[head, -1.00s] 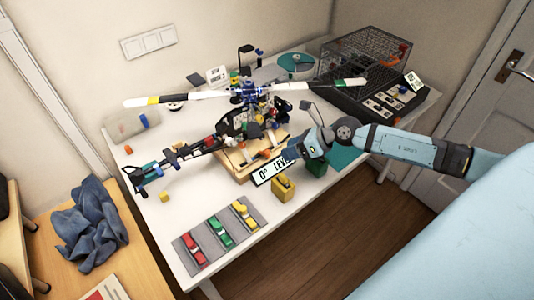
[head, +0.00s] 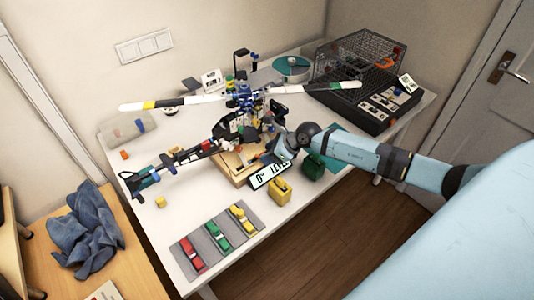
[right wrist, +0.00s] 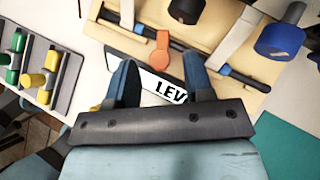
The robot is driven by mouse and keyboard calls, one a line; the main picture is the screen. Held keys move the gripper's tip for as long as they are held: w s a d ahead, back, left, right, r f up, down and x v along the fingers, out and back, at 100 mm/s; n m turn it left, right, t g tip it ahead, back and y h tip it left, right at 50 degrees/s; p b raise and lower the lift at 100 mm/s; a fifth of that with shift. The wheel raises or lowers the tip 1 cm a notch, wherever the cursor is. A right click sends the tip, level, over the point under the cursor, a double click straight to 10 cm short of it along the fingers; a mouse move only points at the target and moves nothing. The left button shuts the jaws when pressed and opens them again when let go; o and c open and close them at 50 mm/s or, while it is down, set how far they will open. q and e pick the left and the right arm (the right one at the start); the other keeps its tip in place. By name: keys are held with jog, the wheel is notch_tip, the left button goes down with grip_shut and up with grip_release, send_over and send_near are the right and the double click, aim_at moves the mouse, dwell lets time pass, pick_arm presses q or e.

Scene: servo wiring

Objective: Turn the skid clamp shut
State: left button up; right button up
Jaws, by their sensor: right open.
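In the right wrist view an orange clamp lever (right wrist: 160,52) stands at the edge of the wooden stand (right wrist: 215,50), beside a dark skid tube (right wrist: 228,76). My right gripper (right wrist: 161,78) is open, with one blue finger on each side of the lever's lower end; I cannot tell whether they touch it. In the head view my right gripper (head: 283,148) is over the front right of the stand (head: 232,170), which carries the model helicopter (head: 240,122). The lever cannot be made out there. My left gripper is not in view.
A grey tray (head: 218,236) holds red, green and yellow clamps. A wire cage (head: 361,58) stands at the back right.

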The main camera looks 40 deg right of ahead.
jog(key=shift+w+a+f, duration=0.25)
jog(key=shift+w+f, duration=0.1)
jog(key=shift+f, duration=0.05)
grip_shut()
jog(key=shift+r+p, duration=0.1)
jog(key=shift+p, duration=0.2)
jog(key=m+h+p, duration=0.1)
jog(key=p, duration=0.1)
jog(key=m+t+p, duration=0.1)
jog(key=p, duration=0.2)
jog(key=m+h+p, duration=0.1)
jog(key=p, duration=0.2)
jog(key=shift+s+a+r+m+h, duration=0.1)
jog(key=shift+a+r+m+h, duration=0.15)
jog(key=shift+r+m+h, duration=0.05)
jog(key=shift+f+m+t+h+p, duration=0.2)
jog(key=shift+m+t+h+p, duration=0.1)
jog(key=shift+p, duration=0.45)
jog(key=shift+f, duration=0.15)
